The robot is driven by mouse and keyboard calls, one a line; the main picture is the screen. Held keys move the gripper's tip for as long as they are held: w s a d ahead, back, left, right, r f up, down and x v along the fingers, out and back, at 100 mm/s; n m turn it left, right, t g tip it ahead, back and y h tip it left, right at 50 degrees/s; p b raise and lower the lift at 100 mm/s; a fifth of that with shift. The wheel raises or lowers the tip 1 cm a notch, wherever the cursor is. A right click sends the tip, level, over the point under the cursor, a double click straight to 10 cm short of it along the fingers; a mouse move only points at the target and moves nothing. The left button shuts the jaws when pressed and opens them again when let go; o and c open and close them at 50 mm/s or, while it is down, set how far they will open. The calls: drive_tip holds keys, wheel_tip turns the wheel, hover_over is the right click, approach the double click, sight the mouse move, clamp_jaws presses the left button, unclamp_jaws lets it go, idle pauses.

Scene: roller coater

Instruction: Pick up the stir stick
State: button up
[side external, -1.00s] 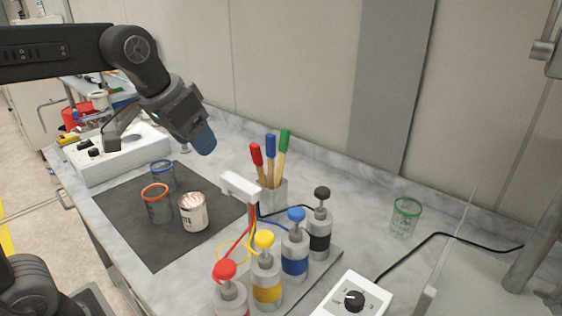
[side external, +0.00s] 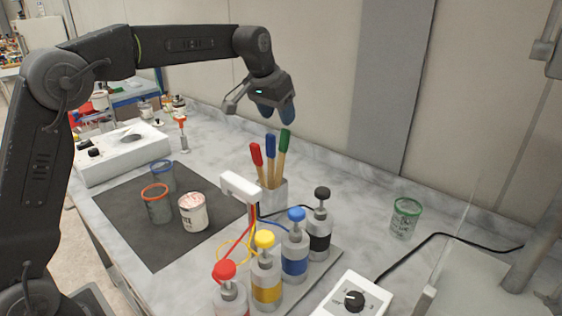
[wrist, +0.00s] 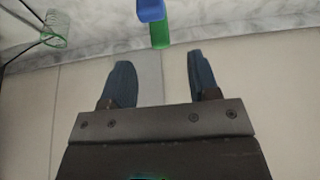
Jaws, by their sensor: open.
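Three stir sticks with wooden shafts stand upright in a light holder (side external: 275,197) near the wall. Their handles are red (side external: 256,154), blue (side external: 270,146) and green (side external: 284,140). My gripper (side external: 277,117) is open and empty, just above the handles and pointing down. In the wrist view, my gripper (wrist: 159,72) shows two blue fingers set apart. The blue handle (wrist: 150,10) and the green handle (wrist: 161,34) show at the top of that view, beyond the gap. The red handle is not seen there.
Several pump bottles, such as the yellow one (side external: 266,279), and a white nozzle bracket (side external: 240,186) stand in front of the holder. Cups and a paint can (side external: 193,212) are on a dark mat (side external: 150,240). A green-rimmed cup (side external: 404,219) stands to the right.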

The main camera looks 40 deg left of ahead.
sight(284, 130)
drive_tip(key=x, duration=0.8)
drive_tip(key=shift+w, duration=0.2)
drive_tip(key=shift+c, duration=0.4)
drive_tip(key=c, duration=0.9)
